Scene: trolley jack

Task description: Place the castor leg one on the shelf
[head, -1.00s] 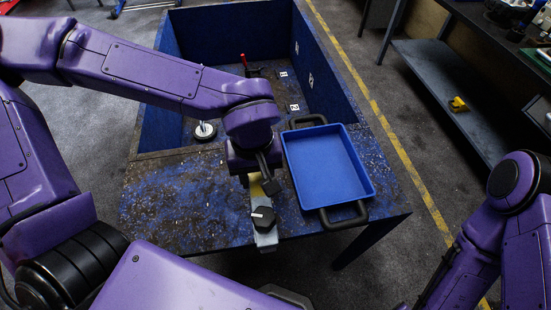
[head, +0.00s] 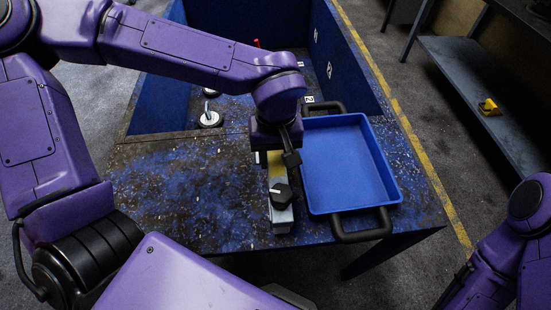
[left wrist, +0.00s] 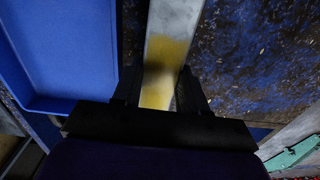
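A metal bar with a yellow band and a black wheel-like end, which I take as castor leg one (head: 281,213), is over the blue worn table near its front edge. My left gripper (head: 290,158) is above it, pointing down. In the left wrist view the bar (left wrist: 172,30) runs between the two dark fingers (left wrist: 162,92), which close in on its yellow part. The finger contact is partly in shadow. The grey shelf (head: 455,75) is at the upper right, under a dark bench. My right gripper is out of view; only its arm shows at the lower right.
A blue tray (head: 345,165) with black handles sits just right of the leg. Behind is a blue-walled bin (head: 345,50) holding a metal disc with a stem (head: 210,119). A yellow object (head: 489,107) lies on the shelf, with free room around it.

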